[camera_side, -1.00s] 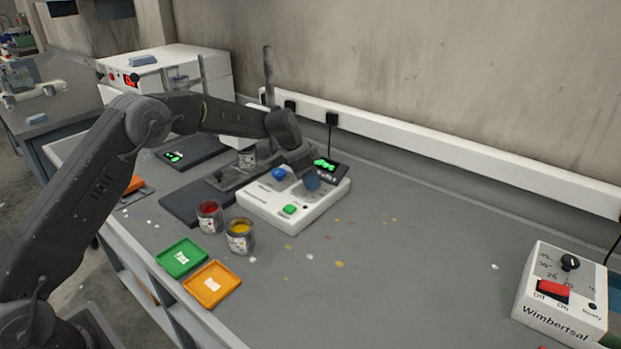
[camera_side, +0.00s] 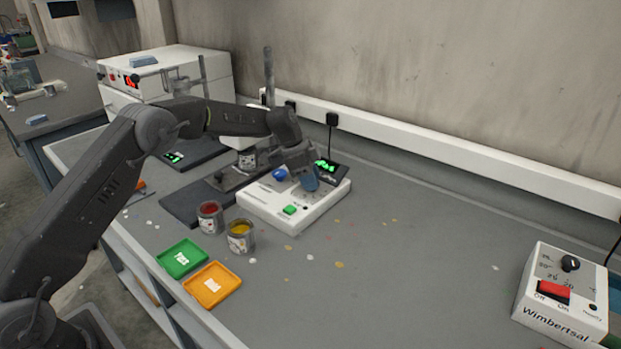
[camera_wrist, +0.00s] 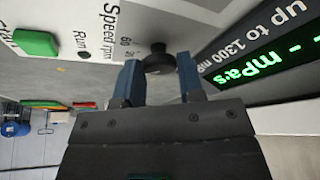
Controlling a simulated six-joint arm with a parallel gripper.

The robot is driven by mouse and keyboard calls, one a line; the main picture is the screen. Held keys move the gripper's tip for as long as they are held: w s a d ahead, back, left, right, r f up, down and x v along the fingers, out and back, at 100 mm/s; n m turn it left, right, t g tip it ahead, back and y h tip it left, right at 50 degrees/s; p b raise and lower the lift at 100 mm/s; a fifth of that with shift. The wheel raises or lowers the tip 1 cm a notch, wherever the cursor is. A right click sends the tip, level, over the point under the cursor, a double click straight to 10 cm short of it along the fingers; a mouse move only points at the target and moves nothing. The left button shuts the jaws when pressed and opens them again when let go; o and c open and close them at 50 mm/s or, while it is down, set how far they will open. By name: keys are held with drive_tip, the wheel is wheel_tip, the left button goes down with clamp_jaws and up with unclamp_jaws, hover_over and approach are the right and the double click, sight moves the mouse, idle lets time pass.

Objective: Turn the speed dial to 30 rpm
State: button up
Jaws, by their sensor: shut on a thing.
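The white control box (camera_side: 268,213) stands on the bench under my gripper (camera_side: 309,182). The print "Speed rpm" and a "60" are legible beside the dial. The dial's pointer and the rest of its scale are hidden or too small to read. In the side view my fingers hide the dial.
A display (camera_side: 327,168) with green digits stands right behind the box. Green (camera_side: 181,258) and orange (camera_side: 212,285) trays lie nearer. A Wimbertsal box (camera_side: 562,296) is far right; the bench between is mostly clear.

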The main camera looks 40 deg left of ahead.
drive_tip(key=o, duration=0.9)
drive_tip(key=v, duration=1.4)
drive_tip(key=shift+d, duration=0.15)
